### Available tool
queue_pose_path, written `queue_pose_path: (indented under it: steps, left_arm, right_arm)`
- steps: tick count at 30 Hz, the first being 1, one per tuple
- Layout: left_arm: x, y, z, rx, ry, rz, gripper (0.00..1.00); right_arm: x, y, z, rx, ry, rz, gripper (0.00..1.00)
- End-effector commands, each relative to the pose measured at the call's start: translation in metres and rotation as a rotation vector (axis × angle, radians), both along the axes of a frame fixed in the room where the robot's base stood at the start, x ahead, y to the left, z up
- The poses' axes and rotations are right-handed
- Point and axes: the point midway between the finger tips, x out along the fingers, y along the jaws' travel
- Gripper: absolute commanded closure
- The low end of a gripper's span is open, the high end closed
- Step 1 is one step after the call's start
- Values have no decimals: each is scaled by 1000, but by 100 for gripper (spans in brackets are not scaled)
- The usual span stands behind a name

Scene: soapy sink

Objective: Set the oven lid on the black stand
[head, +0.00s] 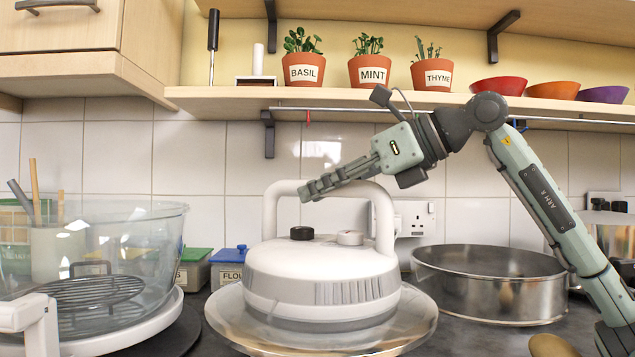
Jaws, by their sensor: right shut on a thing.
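The oven lid (320,272) is white and round, with a tall loop handle (275,210), two knobs on top and a wide clear glass rim. It stands level in the middle of the head view. My right gripper (318,187) is shut on the top bar of the handle, towards its left end. The underside of the lid is hidden, so I cannot tell whether it touches anything below. A dark round shape (180,332), possibly the black stand, shows partly between the glass bowl and the lid. My left gripper is not in view.
A glass bowl (165,250) with a wire rack (95,290) inside stands at left in a white holder. A steel ring (490,285) stands right of the lid. Lidded tubs (228,265) sit behind. A shelf (400,101) with potted herbs and bowls overhangs the counter.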

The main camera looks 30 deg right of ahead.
Motion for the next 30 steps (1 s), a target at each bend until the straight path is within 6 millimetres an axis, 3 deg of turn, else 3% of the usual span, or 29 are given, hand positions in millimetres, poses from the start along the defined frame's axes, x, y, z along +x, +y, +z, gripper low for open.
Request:
queue_pose_path:
  steps: [30]
  left_arm:
    - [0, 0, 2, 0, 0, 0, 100]
  right_arm:
    - [0, -7, 4, -1, -8, -6, 100]
